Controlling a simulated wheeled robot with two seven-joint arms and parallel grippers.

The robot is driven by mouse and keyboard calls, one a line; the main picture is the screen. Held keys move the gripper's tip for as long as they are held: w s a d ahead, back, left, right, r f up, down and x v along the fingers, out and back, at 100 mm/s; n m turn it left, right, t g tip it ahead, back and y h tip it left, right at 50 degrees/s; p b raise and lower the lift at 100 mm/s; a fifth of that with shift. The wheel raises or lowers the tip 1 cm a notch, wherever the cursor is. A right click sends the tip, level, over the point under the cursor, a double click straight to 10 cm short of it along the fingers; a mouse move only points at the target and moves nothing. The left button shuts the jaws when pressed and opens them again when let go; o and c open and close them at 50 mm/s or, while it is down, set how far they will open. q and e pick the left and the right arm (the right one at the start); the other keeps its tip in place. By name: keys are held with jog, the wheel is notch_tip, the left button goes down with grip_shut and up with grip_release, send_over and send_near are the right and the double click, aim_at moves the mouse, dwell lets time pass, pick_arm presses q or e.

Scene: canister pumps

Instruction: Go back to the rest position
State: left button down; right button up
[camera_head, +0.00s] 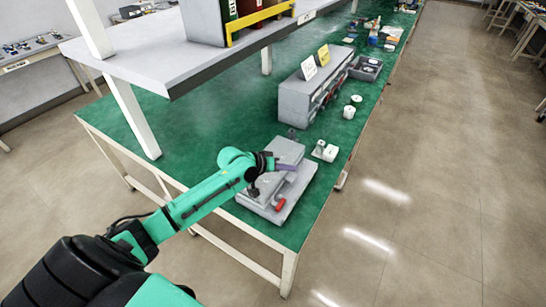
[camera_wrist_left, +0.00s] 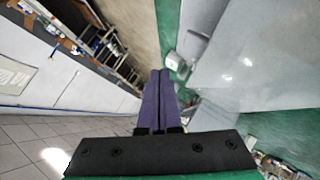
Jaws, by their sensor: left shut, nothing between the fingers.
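My left arm comes in from the lower left in the head view, and my left gripper (camera_head: 287,167) is over the grey device with a red knob (camera_head: 279,205) on the green table (camera_head: 215,120). Its purple fingers are shut together with nothing between them. In the left wrist view the two purple fingertips (camera_wrist_left: 160,75) touch. Whether the gripper touches the device cannot be told. My right gripper is not in view.
A grey shelf (camera_head: 150,68) on white posts overhangs the table at the left. A grey box with labels (camera_head: 310,95) and small white-and-green containers (camera_head: 349,112) stand beyond the device. The floor (camera_head: 430,180) at the right is clear.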

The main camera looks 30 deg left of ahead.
pick_arm(q)
jog(key=s+r, duration=0.6)
jog(key=s+a+f+m+g+y, duration=0.1)
jog(key=s+f+m+g+y, duration=0.3)
jog(key=s, duration=0.6)
jog(key=s+f+g+y, duration=0.2)
jog(key=s+f, duration=0.3)
jog(key=s, duration=0.5)
jog(key=s+f+g+b, duration=0.1)
jog(key=s+f+b, duration=0.2)
jog(key=f, duration=2.4)
jog(key=s+a+f+g, duration=0.1)
jog(key=s+a+f, duration=0.2)
jog(key=s+f, duration=1.1)
jog(key=shift+s+m+b, duration=0.4)
jog(key=shift+s, duration=0.6)
jog(key=c, duration=1.5)
grip_release()
jog(key=shift+c, duration=0.2)
